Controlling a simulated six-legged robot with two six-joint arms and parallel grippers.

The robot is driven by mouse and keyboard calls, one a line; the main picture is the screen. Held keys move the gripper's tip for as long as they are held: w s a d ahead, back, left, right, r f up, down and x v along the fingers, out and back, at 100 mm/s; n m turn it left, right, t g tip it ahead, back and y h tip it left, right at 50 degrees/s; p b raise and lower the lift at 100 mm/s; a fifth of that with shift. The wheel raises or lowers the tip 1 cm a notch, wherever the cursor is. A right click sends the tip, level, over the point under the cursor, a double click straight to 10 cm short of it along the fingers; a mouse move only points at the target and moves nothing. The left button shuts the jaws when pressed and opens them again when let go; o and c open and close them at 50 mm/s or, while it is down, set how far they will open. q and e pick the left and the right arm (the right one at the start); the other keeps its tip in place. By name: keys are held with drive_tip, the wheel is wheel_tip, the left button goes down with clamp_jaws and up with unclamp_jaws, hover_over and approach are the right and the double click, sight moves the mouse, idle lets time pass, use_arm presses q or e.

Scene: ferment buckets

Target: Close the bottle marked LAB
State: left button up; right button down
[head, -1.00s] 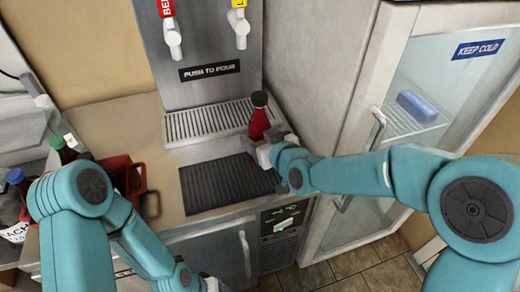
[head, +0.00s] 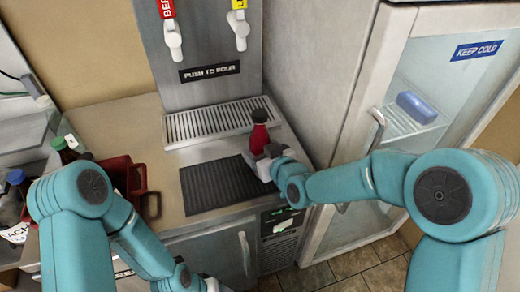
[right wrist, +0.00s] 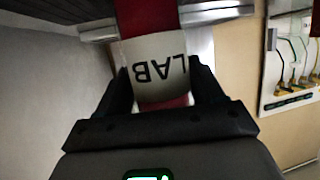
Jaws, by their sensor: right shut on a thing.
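A red bottle (head: 260,136) with a dark cap (head: 260,116) stands upright at the right end of the counter, near the drip tray and the ribbed black mat. My right gripper (head: 266,160) is shut on it from the front. In the right wrist view, the fingers (right wrist: 162,88) hold the bottle around its white label (right wrist: 155,68), which reads LAB upside down. The bottle's top is out of that view. In the head view my left arm shows at lower left. Its gripper is not clearly visible at the bottom edge.
A steel dispenser with two taps (head: 172,38) stands over the drip tray (head: 212,122). The black mat (head: 215,186) is bare. A red crate (head: 122,176) and several bottles stand at left. A glass-door fridge (head: 425,80) is at right.

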drive_tip(key=shift+f, duration=0.1)
drive_tip(key=shift+c, duration=0.8)
unclamp_jaws()
drive_tip(key=shift+s+d, duration=0.1)
drive_tip(key=b+v, duration=0.1)
drive_tip(key=v, duration=1)
drive_tip(key=shift+s+r+b, duration=0.25)
drive_tip(key=shift+s+b, duration=0.05)
drive_tip(key=shift+b, duration=0.05)
drive_tip(key=shift+d, duration=0.15)
